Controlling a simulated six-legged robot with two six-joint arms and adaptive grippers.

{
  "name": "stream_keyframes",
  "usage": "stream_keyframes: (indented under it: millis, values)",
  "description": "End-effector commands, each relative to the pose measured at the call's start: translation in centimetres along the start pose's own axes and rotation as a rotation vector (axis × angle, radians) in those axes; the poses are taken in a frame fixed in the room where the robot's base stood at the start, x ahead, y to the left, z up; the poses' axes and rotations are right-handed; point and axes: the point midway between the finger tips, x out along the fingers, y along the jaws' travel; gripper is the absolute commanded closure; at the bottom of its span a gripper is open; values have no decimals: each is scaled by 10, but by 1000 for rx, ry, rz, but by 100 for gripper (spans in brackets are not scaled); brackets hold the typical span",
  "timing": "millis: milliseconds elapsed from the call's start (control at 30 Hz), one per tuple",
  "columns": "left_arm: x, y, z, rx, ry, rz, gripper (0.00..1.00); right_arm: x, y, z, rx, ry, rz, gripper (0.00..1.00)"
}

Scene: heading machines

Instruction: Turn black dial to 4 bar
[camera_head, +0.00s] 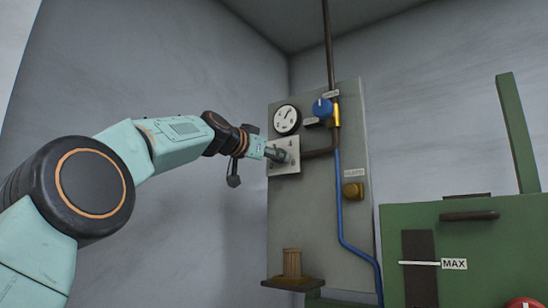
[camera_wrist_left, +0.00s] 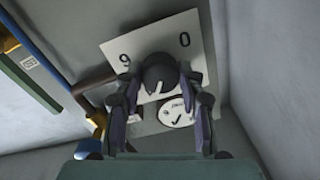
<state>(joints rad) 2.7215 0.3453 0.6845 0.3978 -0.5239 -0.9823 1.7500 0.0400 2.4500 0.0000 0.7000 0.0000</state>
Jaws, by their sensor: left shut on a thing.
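The black dial (camera_wrist_left: 160,68) sits on a pale square plate (camera_head: 291,167) with printed numerals, fixed to the grey panel. In the wrist view the plate (camera_wrist_left: 122,46) shows two numerals at its far corners; the others are hidden behind the dial and fingers. A light mark shows on the dial, but I cannot tell which numeral it points to. My left gripper (camera_head: 272,153) reaches the plate from the left and is shut on the dial, one finger on each side; its fingers also show in the wrist view (camera_wrist_left: 161,88). My right gripper is out of view.
A round white gauge (camera_head: 286,120) is above the plate, with a blue knob (camera_head: 322,108) to its right. A brown pipe and a blue pipe (camera_head: 340,200) run beside it. A green machine (camera_head: 480,235) stands at right.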

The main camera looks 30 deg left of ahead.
Motion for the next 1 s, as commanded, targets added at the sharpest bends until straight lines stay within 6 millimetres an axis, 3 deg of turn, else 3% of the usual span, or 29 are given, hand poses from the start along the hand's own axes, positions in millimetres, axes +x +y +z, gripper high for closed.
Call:
stream_keyframes:
  millis: [300,800,833,1000]
  values:
    - [0,0,-1,106,4,1,93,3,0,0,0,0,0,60]
    - [0,0,-1,121,4,1,93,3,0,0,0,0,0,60]
    - [0,0,-1,121,4,1,59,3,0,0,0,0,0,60]
    - [0,0,-1,120,4,1,44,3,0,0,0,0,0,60]
